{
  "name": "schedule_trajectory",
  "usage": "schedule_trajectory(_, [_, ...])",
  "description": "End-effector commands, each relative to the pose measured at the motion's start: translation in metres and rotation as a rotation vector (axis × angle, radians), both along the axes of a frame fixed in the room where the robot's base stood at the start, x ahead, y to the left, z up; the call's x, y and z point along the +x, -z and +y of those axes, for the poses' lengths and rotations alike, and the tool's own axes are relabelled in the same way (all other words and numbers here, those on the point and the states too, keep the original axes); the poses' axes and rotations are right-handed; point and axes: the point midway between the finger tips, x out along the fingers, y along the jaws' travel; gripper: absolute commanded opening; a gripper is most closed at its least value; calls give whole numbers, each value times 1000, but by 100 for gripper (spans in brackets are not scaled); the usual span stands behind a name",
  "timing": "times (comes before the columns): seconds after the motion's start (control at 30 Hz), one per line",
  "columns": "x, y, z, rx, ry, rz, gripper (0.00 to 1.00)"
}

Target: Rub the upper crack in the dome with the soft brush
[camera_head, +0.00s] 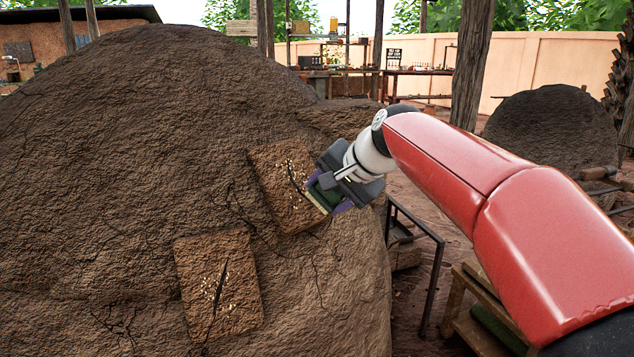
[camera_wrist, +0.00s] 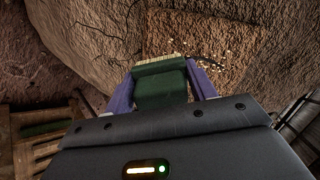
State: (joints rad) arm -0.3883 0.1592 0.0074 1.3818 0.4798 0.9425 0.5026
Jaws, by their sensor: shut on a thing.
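The mud dome (camera_head: 110,150) fills the left of the head view. Its upper crack (camera_head: 297,180) is a dark line in a raised square patch (camera_head: 275,160) with pale specks around it. My gripper (camera_head: 326,194) is at the patch's right edge, shut on the soft brush (camera_wrist: 160,85). The brush has a green body and pale bristles (camera_wrist: 156,60), which point at the patch (camera_wrist: 220,40). In the wrist view the crack (camera_wrist: 195,56) lies just beyond the bristles, partly hidden. I cannot tell whether the bristles touch the surface.
A lower patch (camera_head: 219,285) with its own crack and pale specks sits below left on the dome. A metal frame stand (camera_head: 432,275) and a wooden bench (camera_head: 475,310) stand right of the dome. A post (camera_head: 470,65) and a smaller mound (camera_head: 550,130) are behind my arm.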

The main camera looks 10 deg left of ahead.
Motion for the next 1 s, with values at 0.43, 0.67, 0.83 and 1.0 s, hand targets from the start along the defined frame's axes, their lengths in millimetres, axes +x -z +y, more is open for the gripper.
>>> schedule_trajectory(0.43, [-17,-31,22,42,-25,-29,38])
schedule_trajectory(0.67, [-8,-16,36,39,-25,-29,38])
schedule_trajectory(0.83, [0,-4,47,40,-24,-28,38])
schedule_trajectory(1.0, [5,3,53,41,-23,-29,38])
